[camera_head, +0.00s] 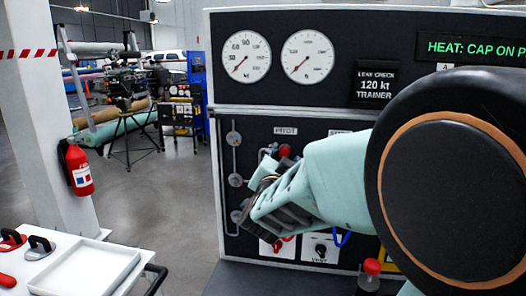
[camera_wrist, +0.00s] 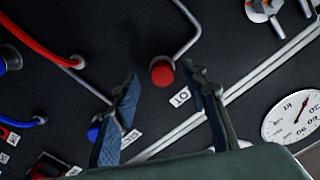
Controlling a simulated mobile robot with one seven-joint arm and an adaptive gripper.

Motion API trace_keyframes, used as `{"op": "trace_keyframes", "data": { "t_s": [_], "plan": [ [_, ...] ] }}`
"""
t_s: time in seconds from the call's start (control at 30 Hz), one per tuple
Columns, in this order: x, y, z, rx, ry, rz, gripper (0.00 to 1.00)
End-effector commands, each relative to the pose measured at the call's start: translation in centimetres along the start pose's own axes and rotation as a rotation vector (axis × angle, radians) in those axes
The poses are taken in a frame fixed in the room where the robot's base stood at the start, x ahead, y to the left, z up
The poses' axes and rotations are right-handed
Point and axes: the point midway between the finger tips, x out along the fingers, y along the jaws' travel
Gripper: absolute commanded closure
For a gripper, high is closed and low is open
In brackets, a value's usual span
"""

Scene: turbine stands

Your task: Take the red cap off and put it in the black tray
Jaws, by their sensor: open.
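The red cap (camera_wrist: 162,71) sits on a fitting at the end of a thin pipe on the dark panel, by a label that seems to read PITOT. In the wrist view it appears between my two fingertips, with space on both sides; depth is hard to judge. My gripper (camera_head: 262,196) is open and empty in front of the panel. In the head view a red knob-like end (camera_head: 284,150), probably the same cap, shows just above my gripper. I see no black tray; a white tray (camera_head: 90,268) lies on the cart at lower left.
Gauges (camera_head: 308,57) top the panel (camera_head: 350,115). Red and blue hoses and other fittings surround the cap. A red-capped bottle (camera_head: 370,275) stands at the panel's foot. Open floor lies between cart and panel.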

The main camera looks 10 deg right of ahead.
Motion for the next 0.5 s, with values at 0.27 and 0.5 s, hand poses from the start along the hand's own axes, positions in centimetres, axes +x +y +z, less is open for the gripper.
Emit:
{"op": "trace_keyframes", "data": {
  "t_s": [0.27,0.5],
  "plan": [
    [1.4,0.3,-0.1,0.000,-0.002,-0.004,0.59],
    [1.5,0.3,-0.1,0.000,-0.002,-0.005,0.59]
  ]
}}
